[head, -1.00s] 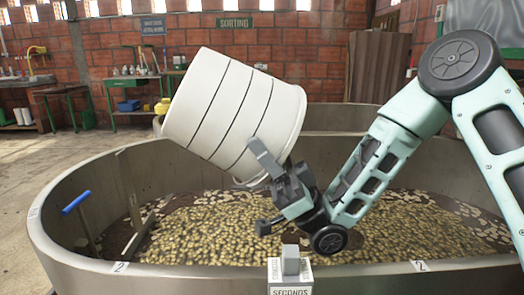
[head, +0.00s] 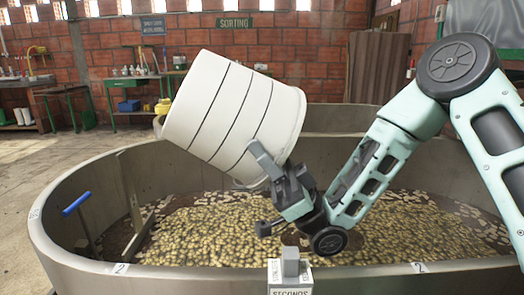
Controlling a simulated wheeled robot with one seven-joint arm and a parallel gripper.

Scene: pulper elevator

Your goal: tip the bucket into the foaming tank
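The white bucket (head: 235,110), with dark rings around it, hangs strongly tilted above the tank, its lower right end over the inside. Its mouth and contents are hidden from this view. The tank (head: 75,245) is a wide, rounded grey basin with a layer of yellowish beans (head: 205,235) in it. My gripper (head: 262,190) is at the bucket's lower right side. One finger lies against the bucket wall, the other shows lower, over the beans. The bucket is held up in the air; the exact grip point is partly hidden.
A small grey-white box (head: 290,275) marked "SECONDS" stands at the tank's near rim. A blue-handled tool (head: 77,203) leans inside the tank at the left. Another tank rim shows behind. Green workbenches (head: 135,85) stand along the brick wall. Open floor (head: 30,160) lies left.

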